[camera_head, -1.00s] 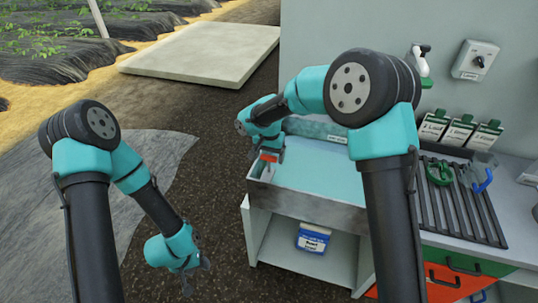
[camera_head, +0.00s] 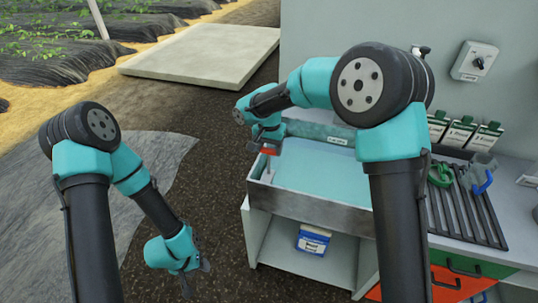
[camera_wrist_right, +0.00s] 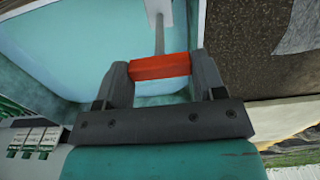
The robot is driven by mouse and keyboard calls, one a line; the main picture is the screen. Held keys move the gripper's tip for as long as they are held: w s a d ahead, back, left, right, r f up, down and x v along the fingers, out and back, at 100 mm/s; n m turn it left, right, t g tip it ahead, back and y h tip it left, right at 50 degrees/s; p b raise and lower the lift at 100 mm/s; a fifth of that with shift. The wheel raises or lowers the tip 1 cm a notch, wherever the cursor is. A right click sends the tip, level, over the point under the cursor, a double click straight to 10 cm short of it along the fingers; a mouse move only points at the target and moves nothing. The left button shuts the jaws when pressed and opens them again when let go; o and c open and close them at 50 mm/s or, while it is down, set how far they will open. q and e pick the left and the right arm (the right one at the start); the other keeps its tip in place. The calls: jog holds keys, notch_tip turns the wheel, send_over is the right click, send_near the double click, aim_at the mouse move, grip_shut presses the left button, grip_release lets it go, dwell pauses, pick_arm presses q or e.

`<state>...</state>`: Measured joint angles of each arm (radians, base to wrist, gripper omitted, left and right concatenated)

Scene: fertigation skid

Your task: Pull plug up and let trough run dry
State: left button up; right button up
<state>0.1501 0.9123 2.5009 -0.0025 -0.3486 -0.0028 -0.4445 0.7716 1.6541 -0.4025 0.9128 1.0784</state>
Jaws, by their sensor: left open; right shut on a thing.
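The plug's red handle (camera_head: 269,151) is above the left end of the metal trough (camera_head: 310,207). A thin grey rod (camera_head: 268,168) runs down from it. Pale turquoise water (camera_head: 325,172) covers the trough's bottom. My right gripper (camera_head: 265,147) is shut on the red handle. In the right wrist view the red handle (camera_wrist_right: 160,66) lies crosswise between the fingers, and the rod leads to a pale end piece (camera_wrist_right: 158,7). Whether that end piece is clear of the drain I cannot tell. My left gripper (camera_head: 193,270) is open and empty, low over the ground.
A blue-and-white box (camera_head: 313,239) sits on the shelf below the trough. On the right are a slatted rack (camera_head: 462,210) with green and blue tools, seed-like packets (camera_head: 460,130) and a wall switch (camera_head: 476,61).

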jog(key=shift+r, duration=0.35)
jog(key=o, duration=1.3)
notch_tip(320, 180, up, 17)
jog(key=shift+r, duration=0.2)
jog(key=shift+f, duration=0.1)
